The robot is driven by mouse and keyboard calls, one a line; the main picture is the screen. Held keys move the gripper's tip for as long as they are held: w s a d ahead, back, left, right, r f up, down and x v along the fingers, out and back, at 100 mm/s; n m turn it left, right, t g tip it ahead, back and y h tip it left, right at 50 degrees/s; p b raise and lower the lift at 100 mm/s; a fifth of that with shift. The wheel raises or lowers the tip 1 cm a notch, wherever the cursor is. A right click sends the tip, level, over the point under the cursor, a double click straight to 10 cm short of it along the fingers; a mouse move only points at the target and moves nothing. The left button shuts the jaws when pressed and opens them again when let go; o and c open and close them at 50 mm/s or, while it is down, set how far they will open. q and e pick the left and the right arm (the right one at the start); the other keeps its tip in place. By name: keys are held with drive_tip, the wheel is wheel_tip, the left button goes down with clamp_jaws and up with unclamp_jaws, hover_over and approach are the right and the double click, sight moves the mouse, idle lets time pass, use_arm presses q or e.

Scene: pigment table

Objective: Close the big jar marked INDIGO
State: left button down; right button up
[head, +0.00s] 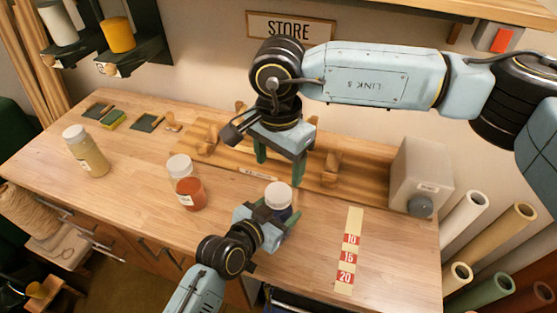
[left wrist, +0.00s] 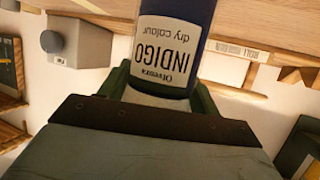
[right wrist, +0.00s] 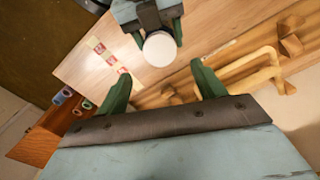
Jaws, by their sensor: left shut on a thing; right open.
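The INDIGO jar (head: 284,213) stands upright near the front of the table, dark blue with a white round top (head: 278,194). Its label (left wrist: 165,52) appears upside down in the left wrist view. My left gripper (head: 268,213) is shut around the jar from the front, its green fingers on both sides. The white top also shows in the right wrist view (right wrist: 160,49), between the left fingers. I cannot tell whether it is fastened. My right gripper (head: 281,158) is open and empty, pointing down above and behind the jar.
A red-orange jar (head: 189,190) stands left of the INDIGO jar, and a yellowish jar (head: 88,155) farther left. A wooden rack (head: 225,152) lies behind. A grey box with a knob (head: 421,170) is at right. A numbered strip (head: 349,250) lies on clear table.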

sight(278, 192)
use_arm(q)
drive_tip(key=shift+r, duration=0.1)
use_arm(e)
drive_tip(key=shift+f, duration=4)
drive_tip(key=shift+c, duration=0.3)
drive_tip(key=c, duration=0.9)
drive_tip(key=m, duration=0.7)
drive_tip(key=shift+c, duration=0.2)
drive_tip(key=o, duration=1.1)
